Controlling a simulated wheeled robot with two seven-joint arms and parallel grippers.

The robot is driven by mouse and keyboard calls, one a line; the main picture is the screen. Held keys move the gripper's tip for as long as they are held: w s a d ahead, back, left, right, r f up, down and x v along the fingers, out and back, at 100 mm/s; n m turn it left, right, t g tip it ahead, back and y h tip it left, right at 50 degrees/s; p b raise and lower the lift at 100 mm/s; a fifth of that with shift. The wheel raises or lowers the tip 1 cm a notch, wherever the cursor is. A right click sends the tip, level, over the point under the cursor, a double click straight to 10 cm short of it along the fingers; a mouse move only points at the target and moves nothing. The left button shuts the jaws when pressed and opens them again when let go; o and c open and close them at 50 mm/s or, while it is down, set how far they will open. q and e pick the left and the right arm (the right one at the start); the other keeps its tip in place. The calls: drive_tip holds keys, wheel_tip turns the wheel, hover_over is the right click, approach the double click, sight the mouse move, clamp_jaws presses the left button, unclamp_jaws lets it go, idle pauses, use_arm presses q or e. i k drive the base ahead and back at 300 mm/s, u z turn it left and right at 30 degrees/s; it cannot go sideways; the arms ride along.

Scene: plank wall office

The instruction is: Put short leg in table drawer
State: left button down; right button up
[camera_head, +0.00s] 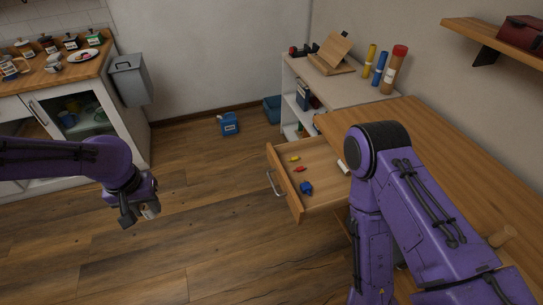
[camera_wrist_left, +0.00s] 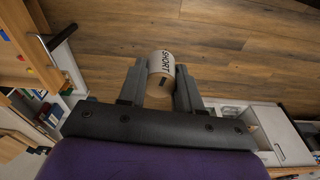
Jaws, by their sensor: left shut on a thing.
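The short leg (camera_wrist_left: 162,66), a pale cylinder with a white band marked "SHORT", is between the fingers of my left gripper (camera_wrist_left: 160,88). In the head view the leg (camera_head: 151,211) shows only in part at the fingertips. My left gripper (camera_head: 138,213) is shut on it, above the floor and left of the table. The table drawer (camera_head: 314,196) is pulled open, with a metal handle (camera_head: 275,184) on its front. It holds small yellow, red and blue things and a white piece. My right arm covers part of the table, and its gripper is out of view.
The wooden table (camera_head: 440,125) fills the right, with a short wooden cylinder (camera_head: 502,236) on it. A white shelf unit (camera_head: 345,92) stands behind the drawer. A blue container (camera_head: 229,123) sits on the floor. The floor between my left gripper and the drawer is clear.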

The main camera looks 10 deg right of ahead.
sight(311, 178)
drive_tip(key=u, duration=1.3)
drive_tip(key=i, duration=2)
drive_tip(key=z, duration=4.1)
drive_tip(key=i, duration=0.5)
drive_tip(key=u, duration=0.05)
